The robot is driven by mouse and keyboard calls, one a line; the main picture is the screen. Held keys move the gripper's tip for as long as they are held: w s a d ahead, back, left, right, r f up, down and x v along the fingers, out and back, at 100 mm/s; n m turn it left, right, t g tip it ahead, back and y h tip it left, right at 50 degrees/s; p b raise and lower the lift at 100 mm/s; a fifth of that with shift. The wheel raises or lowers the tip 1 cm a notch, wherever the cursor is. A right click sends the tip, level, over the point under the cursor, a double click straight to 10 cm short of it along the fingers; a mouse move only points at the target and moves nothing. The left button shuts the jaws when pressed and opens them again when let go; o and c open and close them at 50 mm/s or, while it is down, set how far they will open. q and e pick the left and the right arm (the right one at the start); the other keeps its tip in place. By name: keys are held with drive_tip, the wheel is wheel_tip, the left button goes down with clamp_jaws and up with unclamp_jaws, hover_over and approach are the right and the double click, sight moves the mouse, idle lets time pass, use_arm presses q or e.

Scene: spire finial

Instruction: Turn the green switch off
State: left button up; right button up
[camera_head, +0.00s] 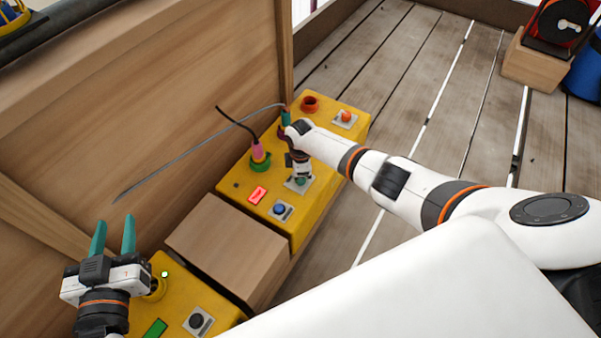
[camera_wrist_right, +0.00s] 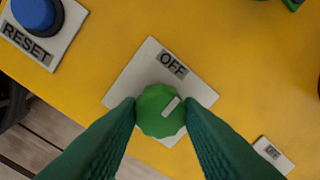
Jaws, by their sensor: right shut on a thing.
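The green switch (camera_wrist_right: 160,110) is a round knob on a white plate (camera_wrist_right: 125,93) marked OFF, on a yellow panel. Its white mark points up and right in the right wrist view, toward the plate edge bearing OFF. My right gripper (camera_wrist_right: 163,108) is shut on the knob, one green finger at each side. My left gripper (camera_head: 113,219) is open and empty, held in front of the wooden wall at the lower left.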

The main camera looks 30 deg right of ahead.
idle(0.4)
drive_tip(key=o, duration=1)
drive_tip(key=shift+r, duration=0.25)
wheel_tip(320, 180, up, 4)
drive_tip(key=p, duration=0.2)
drive_tip(key=shift+r+p, duration=0.15)
drive_tip(key=shift+p, duration=0.2)
use_arm(q)
drive_tip(key=s+a+f+g+y+p, duration=0.1)
drive_tip(key=s+a+f+g, duration=0.2)
drive_tip(key=s+f+g, duration=0.2)
drive_tip(key=s+a+f+g+y+p, duration=0.2)
drive_tip(key=s+a+f+g, duration=0.1)
drive_tip(key=s+f+g, duration=0.2)
drive_tip(key=shift+s+f+n+g+y, duration=0.3)
drive_tip(key=shift+s+g, duration=1)
drive_tip(key=shift+s, duration=1)
use_arm(e)
drive_tip(key=shift+s+a+r, duration=0.1)
drive_tip(key=shift+s+r, duration=0.05)
drive_tip(key=shift+r, duration=1.65)
drive_tip(key=shift+s+a+r, duration=0.1)
drive_tip(key=shift+r, duration=1.7)
